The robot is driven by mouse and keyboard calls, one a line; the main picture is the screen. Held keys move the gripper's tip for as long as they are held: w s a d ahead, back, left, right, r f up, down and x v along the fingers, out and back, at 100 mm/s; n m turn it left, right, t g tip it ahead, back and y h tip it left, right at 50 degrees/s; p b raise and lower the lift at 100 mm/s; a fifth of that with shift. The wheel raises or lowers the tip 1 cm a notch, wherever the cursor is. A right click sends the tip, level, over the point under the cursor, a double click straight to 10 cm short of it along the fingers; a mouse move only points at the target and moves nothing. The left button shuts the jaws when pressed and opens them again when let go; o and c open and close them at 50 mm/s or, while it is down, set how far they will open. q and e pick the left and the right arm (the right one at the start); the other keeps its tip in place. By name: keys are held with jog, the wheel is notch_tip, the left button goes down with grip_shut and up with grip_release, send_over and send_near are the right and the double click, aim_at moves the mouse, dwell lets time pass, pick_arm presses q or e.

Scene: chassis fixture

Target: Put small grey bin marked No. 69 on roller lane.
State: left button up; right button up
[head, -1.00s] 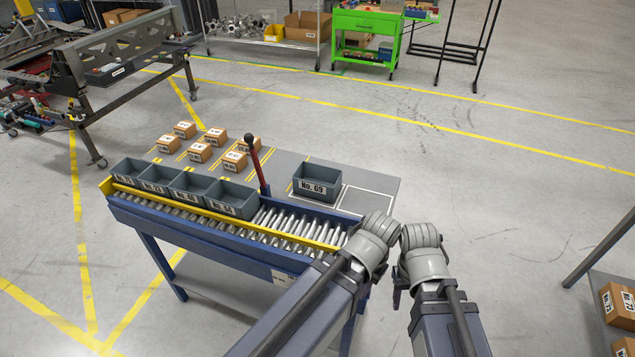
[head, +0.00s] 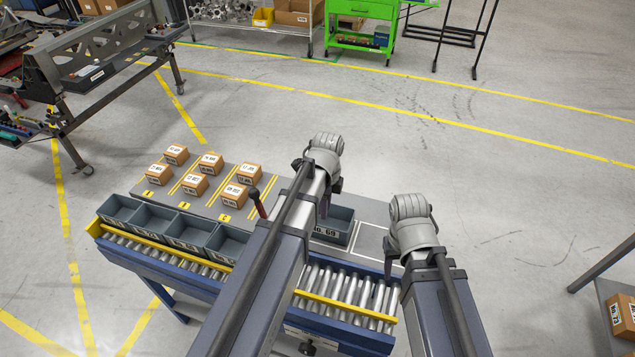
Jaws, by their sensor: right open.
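The small grey bin marked No. 69 (head: 341,228) stands on the grey table top behind the roller lane (head: 343,290). My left arm covers its left part, but its label still shows. My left gripper (head: 325,203) hangs down over the bin, mostly hidden by my own arm; I cannot see its jaws clearly or whether they touch the bin. My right gripper (head: 388,265) is open, to the right of the bin near the lane's right end, and only a little of it shows. The right part of the lane is bare rollers.
Several grey bins (head: 182,228) stand in a row on the lane's left part. Several small brown boxes (head: 210,163) stand on the table top behind them. A white-outlined area (head: 372,240) right of the bin is empty.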

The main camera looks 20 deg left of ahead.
pick_arm(q)
jog(key=shift+w+a, duration=0.3)
jog(key=shift+w, duration=0.05)
pick_arm(e)
jog(key=shift+w+a, duration=0.1)
jog(key=shift+w, duration=0.05)
pick_arm(q)
notch_tip(320, 180, down, 10)
jog(key=b, duration=1)
jog(key=shift+r, duration=0.1)
pick_arm(e)
notch_tip(320, 180, down, 10)
jog(key=shift+r, duration=0.1)
pick_arm(q)
jog(key=shift+c, duration=0.2)
grip_shut()
jog(key=shift+r, duration=0.1)
